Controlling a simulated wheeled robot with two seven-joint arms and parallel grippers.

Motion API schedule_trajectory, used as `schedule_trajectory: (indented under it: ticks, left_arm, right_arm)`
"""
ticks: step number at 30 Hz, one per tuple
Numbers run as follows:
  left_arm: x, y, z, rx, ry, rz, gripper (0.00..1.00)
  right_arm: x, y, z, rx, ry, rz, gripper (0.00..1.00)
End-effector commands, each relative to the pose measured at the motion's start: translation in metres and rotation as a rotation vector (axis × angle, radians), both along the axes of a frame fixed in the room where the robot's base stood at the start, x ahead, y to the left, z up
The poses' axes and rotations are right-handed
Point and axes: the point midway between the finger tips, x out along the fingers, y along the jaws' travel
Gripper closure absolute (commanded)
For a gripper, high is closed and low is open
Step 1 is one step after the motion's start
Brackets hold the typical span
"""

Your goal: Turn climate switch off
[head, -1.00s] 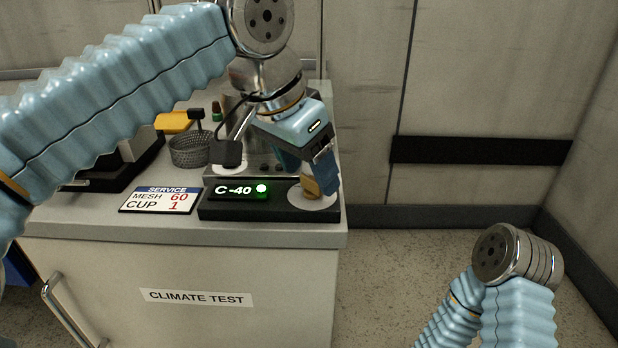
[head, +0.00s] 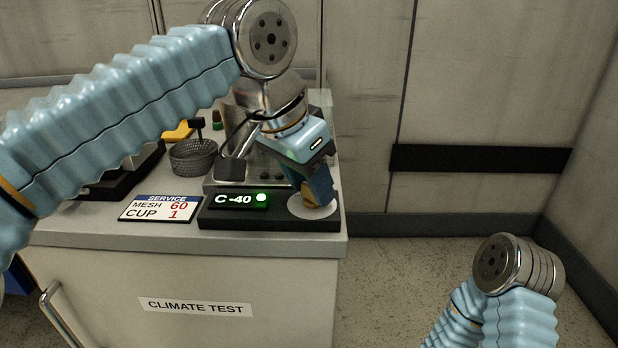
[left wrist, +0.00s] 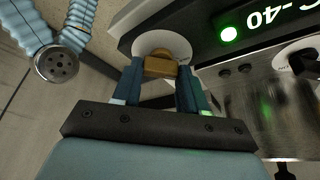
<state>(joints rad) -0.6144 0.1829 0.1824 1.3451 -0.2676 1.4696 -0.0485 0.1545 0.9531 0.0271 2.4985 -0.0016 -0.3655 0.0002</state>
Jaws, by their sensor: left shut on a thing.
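The climate switch (left wrist: 160,64) is a small yellow-brown knob on a round pale plate (head: 298,207) at the right end of the black control panel (head: 268,222). My left gripper (head: 318,200) is at the knob, with its blue fingers either side of it. In the left wrist view the left gripper (left wrist: 160,82) is shut on the knob. The panel's display (head: 237,200) reads C-40 beside a lit green lamp (head: 261,198). In the head view the fingers hide part of the knob. My right arm shows at the lower right, but its gripper fingers are not seen.
The panel sits at the front of a grey cabinet labelled CLIMATE TEST (head: 195,307). A SERVICE card (head: 160,208) lies left of the panel. A mesh basket (head: 192,157) stands behind it. A metal machine is behind the panel. Floor is open to the right.

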Motion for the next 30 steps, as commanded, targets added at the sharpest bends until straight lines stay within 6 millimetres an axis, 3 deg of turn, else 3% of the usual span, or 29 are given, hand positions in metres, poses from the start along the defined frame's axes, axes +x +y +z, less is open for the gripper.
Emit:
schedule_trajectory:
  ticks: [8,21,30]
  left_arm:
    - [0.001,0.001,0.003,0.000,0.000,-0.121,0.88]
    - [0.003,0.002,0.003,-0.001,0.001,-0.486,0.88]
    - [0.004,0.002,0.001,-0.002,-0.001,-0.676,0.88]
  right_arm:
    - [0.000,0.001,0.014,0.002,0.001,0.003,1.00]
    - [0.000,0.002,0.042,0.005,0.002,0.007,1.00]
    - [0.000,0.003,0.047,0.006,0.002,0.009,1.00]
